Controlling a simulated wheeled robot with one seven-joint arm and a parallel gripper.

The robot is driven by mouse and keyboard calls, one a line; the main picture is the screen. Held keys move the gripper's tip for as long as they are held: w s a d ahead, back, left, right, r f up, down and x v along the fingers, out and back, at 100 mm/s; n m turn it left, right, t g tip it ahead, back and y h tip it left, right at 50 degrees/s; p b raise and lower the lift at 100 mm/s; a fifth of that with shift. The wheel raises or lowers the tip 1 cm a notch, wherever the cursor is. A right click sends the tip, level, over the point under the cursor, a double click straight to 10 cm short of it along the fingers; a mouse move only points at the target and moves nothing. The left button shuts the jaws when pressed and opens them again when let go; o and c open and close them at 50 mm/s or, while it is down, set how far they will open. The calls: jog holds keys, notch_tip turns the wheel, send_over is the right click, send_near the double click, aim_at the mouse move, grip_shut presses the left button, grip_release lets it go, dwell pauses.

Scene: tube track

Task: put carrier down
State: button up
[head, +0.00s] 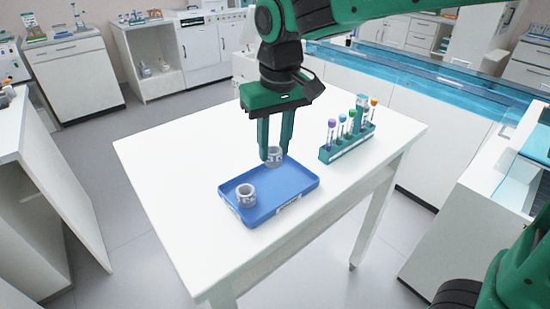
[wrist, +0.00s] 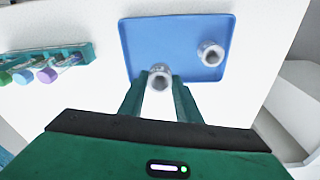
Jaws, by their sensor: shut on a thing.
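A grey, ring-shaped carrier (head: 274,156) is between the fingertips of my gripper (head: 275,157). It also shows in the wrist view (wrist: 159,77), held between the two green fingers (wrist: 158,90). My gripper is shut on it, over the far edge of the blue tray (head: 290,197). I cannot tell whether its bottom touches the tray. A second grey carrier (head: 246,195) stands upright in the tray's near left part; it also shows in the wrist view (wrist: 210,53).
The tray lies on a white table (head: 170,150). A green rack (head: 347,144) with several colour-capped tubes stands to the right of my gripper. The table left of the tray is clear. A blue-topped counter (head: 400,75) runs behind the table.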

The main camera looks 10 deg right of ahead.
aim_at(274, 160)
jog(key=shift+f, duration=2.05)
jog(key=shift+f, duration=0.1)
jog(key=o, duration=0.8)
jog(key=r, duration=0.4)
jog(key=s+r, duration=0.1)
jog(key=r, duration=0.7)
jog(key=shift+s+d+r, duration=0.1)
jog(key=shift+s+d, duration=0.05)
jog(key=shift+d, duration=0.2)
